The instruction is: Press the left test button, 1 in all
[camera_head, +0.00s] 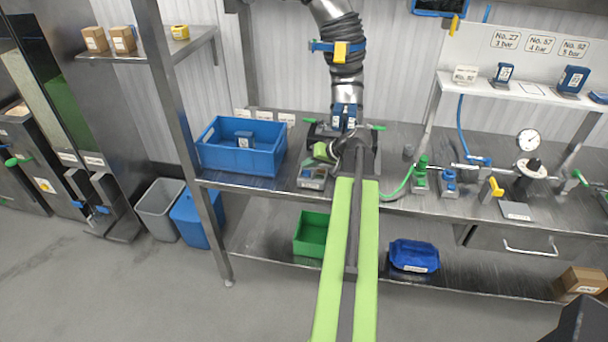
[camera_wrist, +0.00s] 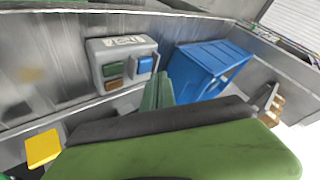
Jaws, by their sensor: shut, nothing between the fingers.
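A small grey box (camera_head: 312,178) sits on the steel bench near its front edge, just left of my arm. In the wrist view this grey box (camera_wrist: 110,48) shows a green button (camera_wrist: 113,69) at left, a blue button (camera_wrist: 145,65) at right and an amber patch (camera_wrist: 114,85) below the green one. I cannot tell which of these, if any, is the left test button. My gripper (camera_head: 321,151) is shut and empty, close behind the box in the head view. In the wrist view its green fingertips (camera_wrist: 157,92) appear just below and right of the blue button; contact cannot be told.
A blue crate (camera_head: 217,158) stands left of the box. Right of my arm are a green-topped fitting (camera_head: 421,178), a blue-topped fitting (camera_head: 448,184), a pressure gauge (camera_head: 529,141) and a yellow-handled valve (camera_head: 493,187). A green bin (camera_head: 307,248) and blue bin (camera_head: 414,255) are below.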

